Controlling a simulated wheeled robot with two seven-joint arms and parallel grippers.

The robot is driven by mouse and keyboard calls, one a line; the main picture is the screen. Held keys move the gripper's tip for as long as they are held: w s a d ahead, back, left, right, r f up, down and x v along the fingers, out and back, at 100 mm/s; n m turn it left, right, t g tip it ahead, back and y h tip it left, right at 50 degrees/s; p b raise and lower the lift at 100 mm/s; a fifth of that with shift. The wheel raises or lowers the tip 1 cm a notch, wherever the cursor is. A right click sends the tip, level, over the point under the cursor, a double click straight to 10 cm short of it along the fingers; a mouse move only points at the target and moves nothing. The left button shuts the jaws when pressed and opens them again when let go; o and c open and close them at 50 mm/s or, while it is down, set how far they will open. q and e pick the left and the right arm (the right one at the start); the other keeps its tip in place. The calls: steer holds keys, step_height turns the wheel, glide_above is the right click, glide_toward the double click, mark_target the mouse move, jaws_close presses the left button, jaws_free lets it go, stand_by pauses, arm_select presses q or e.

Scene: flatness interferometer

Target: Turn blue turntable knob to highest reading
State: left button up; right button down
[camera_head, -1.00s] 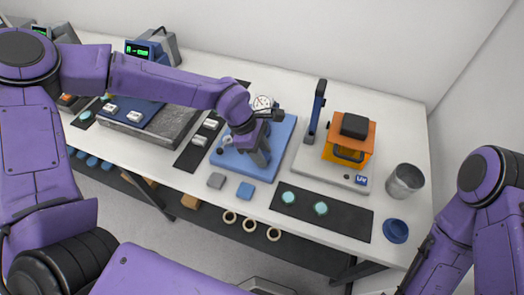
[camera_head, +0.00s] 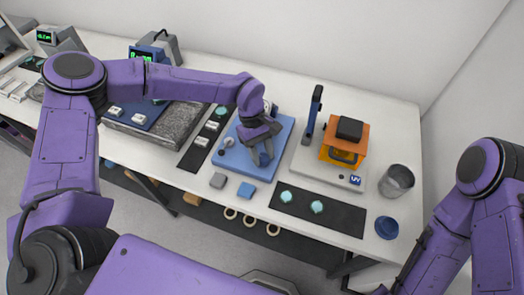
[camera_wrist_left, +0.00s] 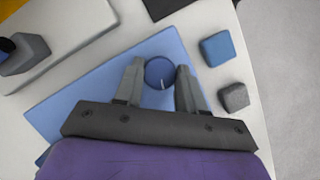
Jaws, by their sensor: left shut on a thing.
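The blue turntable base (camera_head: 234,163) is a flat blue plate in the middle of the bench. My left gripper (camera_head: 262,158) is over its right part. In the left wrist view, the round dark blue knob (camera_wrist_left: 160,72) with a white mark near its lower edge sits between the two fingers of my left gripper (camera_wrist_left: 161,84), which is shut on it. In the head view the gripper hides the knob. A white dial (camera_head: 267,104) behind the wrist is mostly hidden, so its reading cannot be seen. My right arm shows at the right edge, its gripper out of frame.
A grey block (camera_head: 218,180) and a blue block (camera_head: 246,190) lie before the plate. An orange UV unit (camera_head: 344,148) with a dark post (camera_head: 311,115) stands to the right. A metal cup (camera_head: 397,181) and a black mat (camera_head: 335,215) are near the front right.

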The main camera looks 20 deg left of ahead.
arm_select(q)
steer(key=shift+m+g+y, duration=0.3)
steer(key=shift+m+y, duration=0.1)
steer(key=shift+m, duration=1.2)
steer(key=o, duration=1)
steer(key=shift+w, duration=0.1)
steer(key=shift+b+v, duration=1.5)
steer(key=shift+v, duration=3.7)
steer(key=shift+w+d, duration=0.1)
steer(key=shift+d, duration=0.05)
